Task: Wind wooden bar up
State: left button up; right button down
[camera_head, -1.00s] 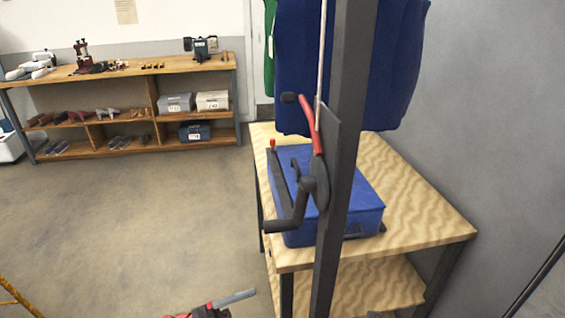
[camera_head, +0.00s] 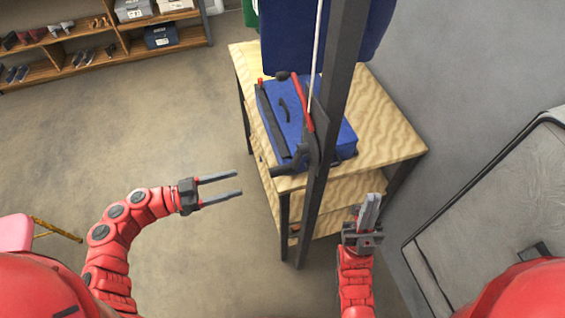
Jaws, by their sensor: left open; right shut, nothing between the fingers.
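A dark upright post (camera_head: 338,75) stands in front of the table and carries a winch with a black crank handle (camera_head: 288,165) and a red lever (camera_head: 302,104). A pale rope (camera_head: 317,50) runs up from the winch past the top of the picture. No wooden bar can be made out in view. My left gripper (camera_head: 241,185) is open and empty, left of the crank and apart from it. My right gripper (camera_head: 371,200) is shut and empty, right of the post, in front of the table's lower part.
A wooden table (camera_head: 395,130) with a lower shelf stands behind the post and bears a blue case (camera_head: 335,130). Blue cloth (camera_head: 285,40) hangs above it. A framed grey panel (camera_head: 490,210) is at the right. Shelving (camera_head: 95,62) stands at the back left.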

aim_at(282, 170)
pick_arm(q)
jog(key=p+x, duration=0.3)
jog(key=x, duration=1)
jog(key=shift+r+p, duration=0.2)
jog(key=shift+p, duration=0.2)
jog(key=shift+w+d+f, duration=0.2)
jog(key=shift+d, duration=0.55)
grip_shut()
